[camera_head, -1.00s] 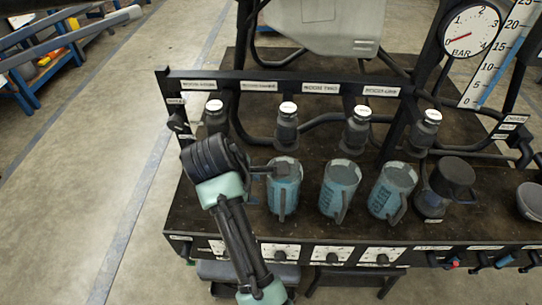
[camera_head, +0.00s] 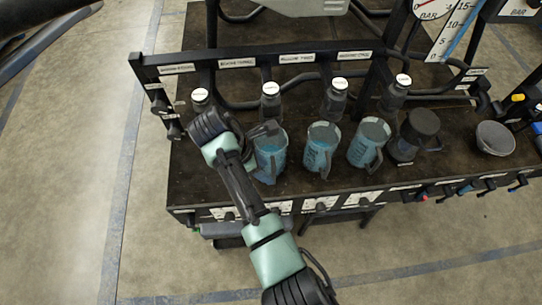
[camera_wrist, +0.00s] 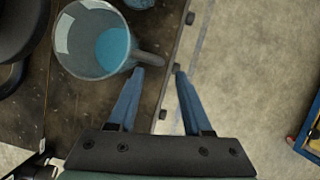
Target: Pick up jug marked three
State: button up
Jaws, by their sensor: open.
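Three clear jugs with blue contents stand in a row on the dark bench: the left jug (camera_head: 270,158), the middle jug (camera_head: 321,150) and the right jug (camera_head: 368,145). Their markings are too small to read, so I cannot tell which is marked three. My gripper (camera_head: 268,131) is at the left jug's rim in the head view. In the wrist view, my gripper (camera_wrist: 159,72) is open, its fingertips close to the handle of a jug (camera_wrist: 92,40). Whether they touch is unclear. Part of another jug (camera_wrist: 140,3) shows at the top edge.
A dark lidded vessel (camera_head: 414,137) and a grey bowl (camera_head: 495,138) stand right of the jugs. Several white-capped bottles (camera_head: 270,100) and a black rail (camera_head: 250,62) are behind them. Knobs line the bench's front edge; open floor (camera_head: 80,180) lies left.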

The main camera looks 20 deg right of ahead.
jog(key=b+x, duration=0.1)
jog(key=x, duration=0.4)
jog(key=shift+f, duration=0.35)
jog(key=shift+c, duration=0.2)
grip_shut()
jog(key=shift+r, duration=0.1)
dwell(0.9)
